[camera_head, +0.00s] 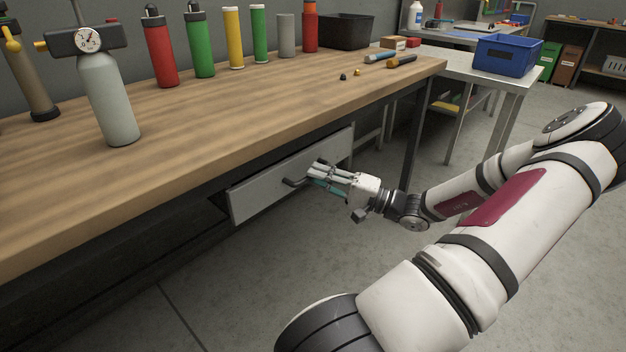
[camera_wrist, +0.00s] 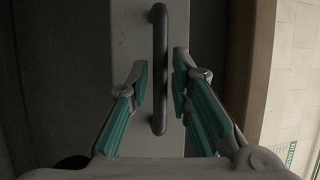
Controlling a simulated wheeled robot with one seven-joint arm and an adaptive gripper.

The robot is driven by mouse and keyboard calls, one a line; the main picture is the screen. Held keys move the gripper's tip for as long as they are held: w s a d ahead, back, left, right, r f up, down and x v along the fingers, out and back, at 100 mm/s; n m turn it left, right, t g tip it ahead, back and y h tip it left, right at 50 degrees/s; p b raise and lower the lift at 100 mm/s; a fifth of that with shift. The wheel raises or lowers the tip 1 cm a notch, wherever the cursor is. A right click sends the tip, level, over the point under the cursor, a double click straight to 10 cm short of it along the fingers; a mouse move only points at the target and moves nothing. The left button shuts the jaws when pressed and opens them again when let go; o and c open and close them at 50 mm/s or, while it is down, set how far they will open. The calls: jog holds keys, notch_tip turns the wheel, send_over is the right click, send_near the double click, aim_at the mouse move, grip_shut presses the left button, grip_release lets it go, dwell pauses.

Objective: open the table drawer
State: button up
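The table drawer (camera_head: 265,188) has a flat grey front under the edge of the wooden-topped table (camera_head: 230,112). Its dark bar handle (camera_head: 292,182) shows at the left of my gripper (camera_head: 316,174) in the head view. In the wrist view, the handle (camera_wrist: 159,45) stands upright in the picture against the grey drawer front (camera_wrist: 130,40). My gripper's teal-padded fingers (camera_wrist: 160,82) are spread, one on each side of the handle's lower half. Narrow gaps show between handle and fingers, so the gripper looks open around it.
Bottles and extinguisher-like cylinders (camera_head: 202,45) stand along the tabletop, with a grey gauge-topped cylinder (camera_head: 108,100) nearest. A black bin (camera_head: 345,30) stands at the far end. A table leg (camera_head: 415,135) is beyond my gripper. The floor (camera_head: 235,290) before the drawer is clear apart from my arm.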

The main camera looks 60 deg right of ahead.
jog(key=shift+x, duration=0.9)
jog(key=shift+c, duration=0.4)
grip_shut()
jog(key=shift+s, duration=0.15)
